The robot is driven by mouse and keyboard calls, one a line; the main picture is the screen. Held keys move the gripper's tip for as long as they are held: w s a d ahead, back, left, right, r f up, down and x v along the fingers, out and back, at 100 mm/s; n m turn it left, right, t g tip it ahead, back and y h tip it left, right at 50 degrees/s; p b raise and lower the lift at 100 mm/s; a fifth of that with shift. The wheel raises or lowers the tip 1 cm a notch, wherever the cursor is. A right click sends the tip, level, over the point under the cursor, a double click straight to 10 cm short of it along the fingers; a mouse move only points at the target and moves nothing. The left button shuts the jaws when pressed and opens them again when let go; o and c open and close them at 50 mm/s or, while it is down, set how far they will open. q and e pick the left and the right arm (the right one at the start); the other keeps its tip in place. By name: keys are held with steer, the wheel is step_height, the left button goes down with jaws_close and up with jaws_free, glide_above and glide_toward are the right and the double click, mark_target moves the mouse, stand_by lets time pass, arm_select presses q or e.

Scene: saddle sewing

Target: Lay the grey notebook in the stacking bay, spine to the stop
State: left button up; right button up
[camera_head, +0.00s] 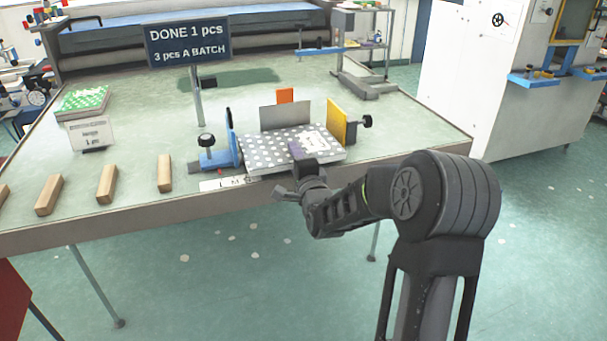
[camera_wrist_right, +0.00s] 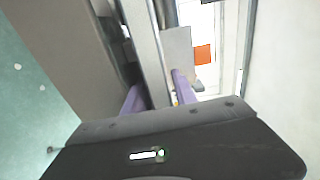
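The grey notebook (camera_head: 268,150), with white dots and a pale label, lies roughly flat in the stacking bay, between a blue side guide (camera_head: 222,156) and a yellow side plate (camera_head: 337,121). A grey upright plate (camera_head: 285,117) stands behind it. My right gripper (camera_head: 300,160) is at the notebook's front edge, one finger over its top. In the right wrist view, the purple fingers (camera_wrist_right: 157,88) lie either side of a pale edge and look closed on it. Which edge is the spine, and whether the notebook touches the stop, I cannot tell. My left gripper is out of view.
A sign (camera_head: 188,42) reading "DONE 1 pcs, 3 pcs A BATCH" stands behind the bay. Several wooden blocks (camera_head: 107,184) lie along the table's front left. A green patterned stack (camera_head: 83,101) and a white card (camera_head: 91,134) are farther left. An orange tab (camera_head: 285,95) shows behind the upright plate.

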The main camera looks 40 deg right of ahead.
steer(key=b+v, duration=0.2)
steer(key=v, duration=0.5)
steer(key=shift+d+f, duration=0.15)
steer(key=shift+d, duration=0.05)
stand_by(0.5)
stand_by(0.6)
